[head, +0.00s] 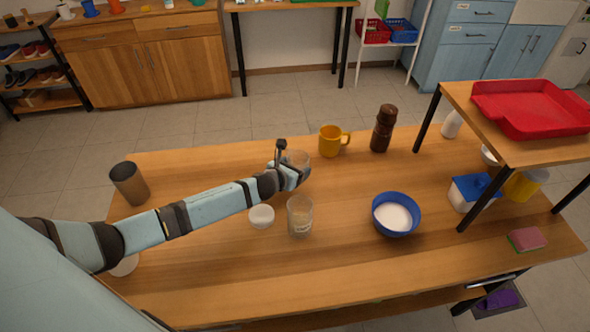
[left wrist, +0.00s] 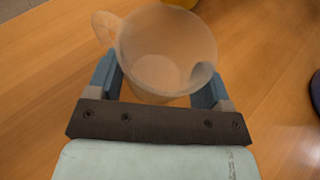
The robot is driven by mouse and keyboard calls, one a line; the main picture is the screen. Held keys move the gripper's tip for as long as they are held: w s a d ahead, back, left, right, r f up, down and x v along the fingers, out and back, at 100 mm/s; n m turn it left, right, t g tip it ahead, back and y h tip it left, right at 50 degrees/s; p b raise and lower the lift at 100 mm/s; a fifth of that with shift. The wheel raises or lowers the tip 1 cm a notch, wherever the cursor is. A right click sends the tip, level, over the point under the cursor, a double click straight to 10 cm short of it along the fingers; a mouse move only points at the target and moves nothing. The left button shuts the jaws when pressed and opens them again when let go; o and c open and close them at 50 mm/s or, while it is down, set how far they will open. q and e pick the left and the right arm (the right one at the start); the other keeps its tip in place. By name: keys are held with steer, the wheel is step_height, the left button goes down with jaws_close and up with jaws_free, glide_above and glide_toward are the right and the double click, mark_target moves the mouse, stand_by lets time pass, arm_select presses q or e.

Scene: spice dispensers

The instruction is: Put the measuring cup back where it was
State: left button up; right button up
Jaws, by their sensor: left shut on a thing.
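The measuring cup (left wrist: 165,50) is a translucent cup with a handle on its upper left in the left wrist view. In the head view the cup (head: 299,158) shows as a pale, clear shape just past my left gripper (head: 291,172). My left gripper is shut on the cup, with one finger on each side of its body, as the left wrist view shows. The cup is upright at the middle of the wooden table (head: 190,270). I cannot tell whether its base touches the table. My right gripper is not in view.
A clear jar (head: 300,217) and a white round lid or dish (head: 261,216) stand nearer me. A yellow mug (head: 331,142) and brown grinder (head: 382,128) stand behind. A blue bowl (head: 396,214) of white contents is right; a metal tumbler (head: 129,184) is left.

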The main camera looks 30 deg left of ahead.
arm_select(q)
steer(key=shift+f, duration=0.25)
steer(key=o, duration=1)
steer(key=shift+r, duration=0.25)
steer(key=v, duration=1.2)
steer(key=shift+f, duration=0.1)
steer(key=shift+s+f, duration=0.1)
